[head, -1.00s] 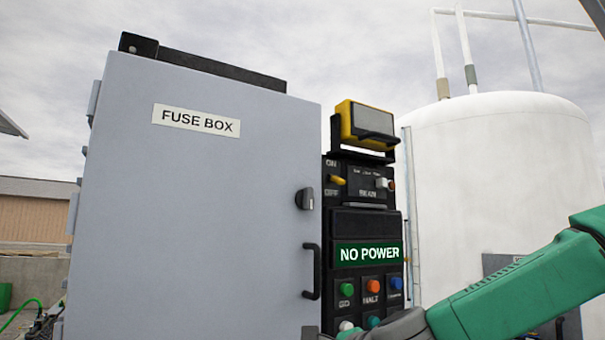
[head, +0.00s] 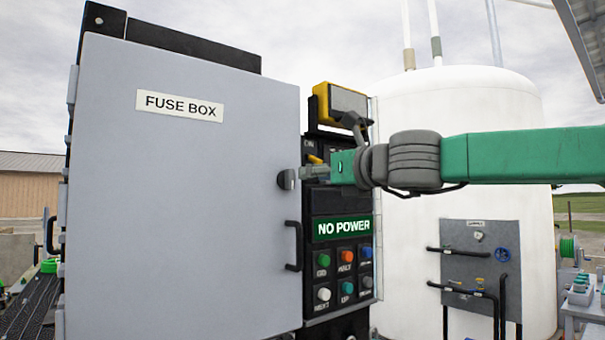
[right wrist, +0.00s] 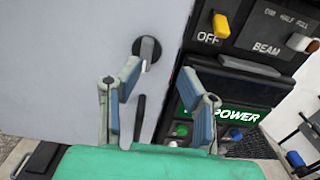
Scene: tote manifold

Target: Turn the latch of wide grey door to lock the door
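The wide grey door (head: 190,230), labelled FUSE BOX, looks closed. Its dark round latch (head: 287,179) sits near the right edge, above a black bar handle (head: 293,246). In the right wrist view the latch (right wrist: 147,49) shows a lighter grip bar standing roughly upright. My right gripper (head: 308,174) is just right of the latch in the head view. In the right wrist view the right gripper (right wrist: 158,72) has its fingers spread and empty, with the latch just beyond the tips; contact is not visible. My left gripper is not in view.
A control panel (head: 341,230) with a NO POWER sign and several coloured buttons stands right beside the door. A yellow lamp (head: 340,104) tops it. A white tank (head: 450,115) with a grey valve panel (head: 480,268) stands behind to the right.

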